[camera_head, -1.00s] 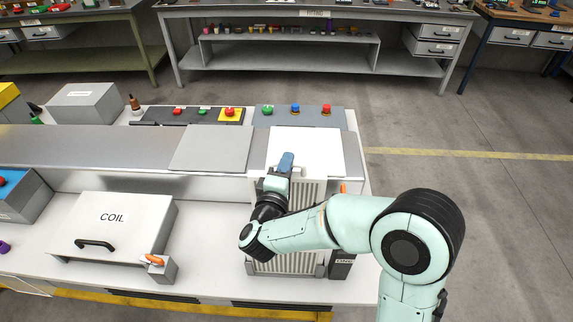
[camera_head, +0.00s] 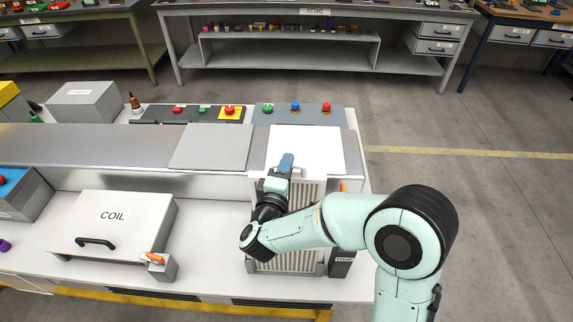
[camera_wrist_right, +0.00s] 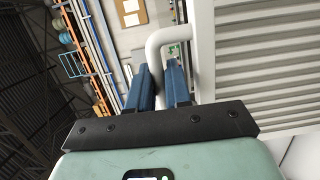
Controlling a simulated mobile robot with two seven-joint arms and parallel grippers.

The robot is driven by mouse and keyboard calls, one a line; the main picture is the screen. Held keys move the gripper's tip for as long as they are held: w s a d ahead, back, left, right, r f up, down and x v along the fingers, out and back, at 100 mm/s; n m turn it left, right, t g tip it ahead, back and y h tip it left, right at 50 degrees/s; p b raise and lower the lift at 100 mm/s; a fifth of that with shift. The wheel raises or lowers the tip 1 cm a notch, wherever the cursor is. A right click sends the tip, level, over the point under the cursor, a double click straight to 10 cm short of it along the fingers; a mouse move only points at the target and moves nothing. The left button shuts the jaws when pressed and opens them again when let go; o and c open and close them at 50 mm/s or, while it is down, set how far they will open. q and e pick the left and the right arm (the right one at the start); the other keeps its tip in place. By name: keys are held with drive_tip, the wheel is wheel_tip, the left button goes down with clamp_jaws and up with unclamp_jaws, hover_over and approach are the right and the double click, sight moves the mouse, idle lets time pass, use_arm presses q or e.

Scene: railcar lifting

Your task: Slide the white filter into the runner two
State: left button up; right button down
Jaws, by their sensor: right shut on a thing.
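The white filter (camera_head: 310,198), a pale slatted panel, stands at the right end of the bench behind my right forearm. Its slats and frame also show in the wrist view (camera_wrist_right: 258,60). My right gripper (camera_head: 286,162) has its blue fingers shut on the filter's white bent handle (camera_wrist_right: 168,38). My wrist and forearm hide part of the panel. A grey holder (camera_head: 318,270) surrounds the panel's lower end; I cannot tell how deep the panel sits in it, or which runner it is in. My left gripper is out of view.
A dark label block (camera_head: 342,262) stands right of the holder, its text partly hidden. A white box marked COIL (camera_head: 125,225) stands to the left. Behind are a grey plate (camera_head: 212,147), a white plate (camera_head: 320,145) and button panels (camera_head: 297,115). Open floor lies right.

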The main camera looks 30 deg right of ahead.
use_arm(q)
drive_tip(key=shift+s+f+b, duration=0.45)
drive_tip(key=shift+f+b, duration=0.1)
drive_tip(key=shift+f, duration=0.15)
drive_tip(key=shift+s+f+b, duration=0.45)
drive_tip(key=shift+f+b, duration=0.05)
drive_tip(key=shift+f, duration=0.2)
use_arm(e)
drive_tip(key=shift+f, duration=2.55)
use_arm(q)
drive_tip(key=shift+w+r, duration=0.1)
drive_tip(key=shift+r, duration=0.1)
use_arm(e)
drive_tip(key=shift+r, duration=0.15)
drive_tip(key=shift+r+p, duration=1.15)
drive_tip(key=shift+r, duration=0.15)
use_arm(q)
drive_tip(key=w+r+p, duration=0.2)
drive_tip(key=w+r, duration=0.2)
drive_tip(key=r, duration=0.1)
use_arm(e)
drive_tip(key=shift+r, duration=1.25)
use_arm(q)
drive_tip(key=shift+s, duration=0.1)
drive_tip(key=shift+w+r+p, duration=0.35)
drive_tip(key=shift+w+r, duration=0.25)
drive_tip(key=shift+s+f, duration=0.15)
use_arm(e)
drive_tip(key=shift+f, duration=0.2)
